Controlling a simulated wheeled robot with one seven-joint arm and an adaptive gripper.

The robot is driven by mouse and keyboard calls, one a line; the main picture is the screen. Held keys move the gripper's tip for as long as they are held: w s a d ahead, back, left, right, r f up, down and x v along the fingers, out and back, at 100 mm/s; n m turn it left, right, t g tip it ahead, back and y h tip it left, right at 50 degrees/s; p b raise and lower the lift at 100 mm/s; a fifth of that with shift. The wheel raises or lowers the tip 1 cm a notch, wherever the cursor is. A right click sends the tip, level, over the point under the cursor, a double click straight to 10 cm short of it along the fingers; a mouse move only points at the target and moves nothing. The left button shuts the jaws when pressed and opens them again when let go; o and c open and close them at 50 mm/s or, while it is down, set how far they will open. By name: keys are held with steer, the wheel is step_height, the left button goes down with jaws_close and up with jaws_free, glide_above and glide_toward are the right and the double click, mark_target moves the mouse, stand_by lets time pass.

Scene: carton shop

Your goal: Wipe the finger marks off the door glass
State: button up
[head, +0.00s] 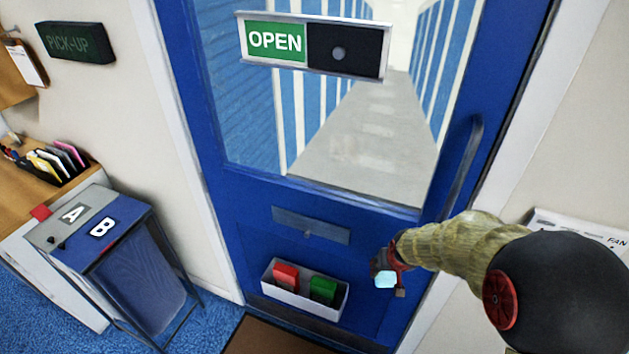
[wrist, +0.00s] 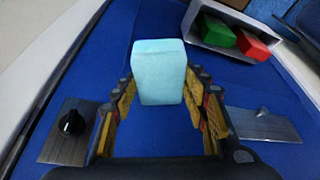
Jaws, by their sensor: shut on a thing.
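The blue door (head: 228,215) has a large glass pane (head: 385,125) in its upper part, with a pale corridor behind it.
An OPEN sign (head: 312,46) with a sliding cover crosses the upper glass. A long handle (head: 462,165) runs down the door's right side. A white box (head: 303,293) with red and green items is low on the door. An A/B bin (head: 115,245) stands left.

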mark_target(387, 274)
steer(key=s+n, duration=0.1)
steer(key=a+r+n+g, duration=0.1)
steer(key=n, duration=0.1)
steer(key=shift+s, duration=0.4)
steer(key=r+n+p, duration=0.1)
steer(key=r+n+h, duration=0.1)
steer(key=n, duration=0.1)
steer(key=r+n+h+p, duration=0.1)
steer(key=n, duration=0.1)
steer(key=shift+s+r+p, duration=0.3)
steer(key=shift+s+r, duration=0.05)
steer(key=w+a+r+n+t+h+p, duration=0.2)
steer(key=w+a+r+n+t+p, duration=0.2)
steer(key=r+n, duration=0.3)
steer(key=w+a+r+n+t+h+p, duration=0.1)
steer(key=w+a+r+n+t+p, duration=0.3)
steer(key=r, duration=0.5)
steer(key=w+a+r+n+t+y+p, duration=0.2)
steer(key=a+r+n+t+y+p, duration=0.15)
steer(key=a+r+n, duration=0.65)
steer(key=shift+w+d+f+m+y+p, duration=0.15)
steer(key=shift+w+f+m+p, duration=0.1)
steer(key=shift+w+m, duration=0.8)
steer(key=shift+w+a+f+m+y+p, duration=0.1)
steer(key=shift+w+f+m+p, duration=0.3)
steer(key=shift+w, duration=1.1)
